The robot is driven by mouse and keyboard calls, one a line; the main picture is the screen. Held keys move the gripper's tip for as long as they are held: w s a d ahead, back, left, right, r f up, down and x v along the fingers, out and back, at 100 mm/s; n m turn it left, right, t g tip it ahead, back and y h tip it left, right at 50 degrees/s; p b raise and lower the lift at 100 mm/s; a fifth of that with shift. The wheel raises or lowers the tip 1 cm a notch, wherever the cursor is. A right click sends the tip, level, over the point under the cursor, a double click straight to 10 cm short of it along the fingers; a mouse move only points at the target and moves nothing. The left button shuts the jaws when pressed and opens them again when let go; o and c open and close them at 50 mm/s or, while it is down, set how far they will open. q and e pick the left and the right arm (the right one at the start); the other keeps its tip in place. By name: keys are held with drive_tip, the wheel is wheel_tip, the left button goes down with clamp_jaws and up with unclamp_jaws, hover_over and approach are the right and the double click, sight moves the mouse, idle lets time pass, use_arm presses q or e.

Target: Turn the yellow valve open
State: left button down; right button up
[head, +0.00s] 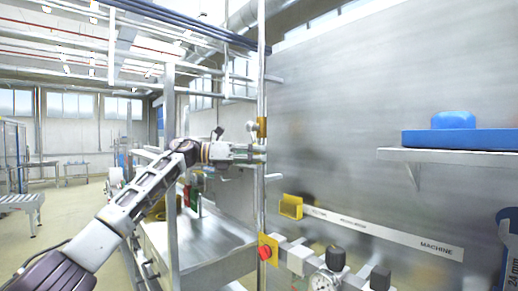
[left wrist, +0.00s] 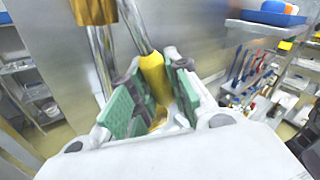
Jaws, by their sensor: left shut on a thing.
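The yellow valve handle (left wrist: 155,76) sits between the green-padded fingers of my left gripper (left wrist: 155,98) in the left wrist view. The gripper is shut on the handle, and the fingers hide part of it. A metal stem runs from the handle up toward a brass-coloured fitting (left wrist: 93,10) on the pipe. In the head view my left gripper (head: 256,153) is at the vertical pipe, just below the brass-coloured fitting (head: 262,127). The handle is too hidden there to make out. My right gripper is not in view.
A metal wall panel (head: 370,110) stands right of the pipe, with a shelf (head: 450,157) holding a blue tray (head: 470,139). A steel counter (head: 212,237) lies under my arm.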

use_arm(q)
drive_tip(key=shift+w+a+m+p, duration=0.2)
drive_tip(key=shift+a+m+p, duration=0.1)
drive_tip(key=shift+p, duration=0.2)
drive_tip(key=shift+d, duration=0.1)
drive_tip(key=c, duration=1.3)
unclamp_jaws()
drive_tip(key=shift+f, duration=0.1)
drive_tip(key=shift+s+a+r, duration=0.1)
drive_tip(key=shift+s+a, duration=0.1)
drive_tip(key=shift+a, duration=1.15)
drive_tip(key=shift+s+a+r, duration=0.1)
drive_tip(key=shift+s+a, duration=0.1)
drive_tip(key=shift+a, duration=1.1)
drive_tip(key=shift+s+a+r, duration=0.1)
drive_tip(key=shift+s+a, duration=0.1)
drive_tip(key=shift+a, duration=1.15)
